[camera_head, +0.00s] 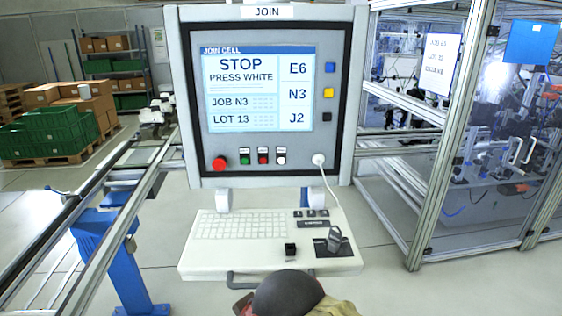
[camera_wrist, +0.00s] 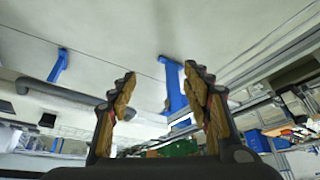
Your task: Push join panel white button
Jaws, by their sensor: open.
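The join panel (camera_head: 340,110) stands upright under a "JOIN" sign in the head view. Its screen (camera_head: 225,120) reads "STOP PRESS WHITE". Below the screen is a row with a large red button (camera_head: 219,163), a small green button (camera_head: 244,160), a small red button (camera_head: 263,160) and the white button (camera_head: 281,160). In the wrist view my gripper (camera_wrist: 158,82) has its two fingers spread apart with nothing between them. The wrist view shows the floor and a blue post, not the panel buttons. In the head view my arm is at the bottom centre, below the keyboard shelf, and the fingertips are not seen.
A keyboard shelf (camera_head: 190,258) juts out below the panel. A white cable (camera_head: 328,190) hangs from the panel's right side onto it. A rail conveyor (camera_head: 100,185) runs on the left, and a framed glass enclosure (camera_head: 440,150) stands on the right. Green crates (camera_head: 50,137) are at the back left.

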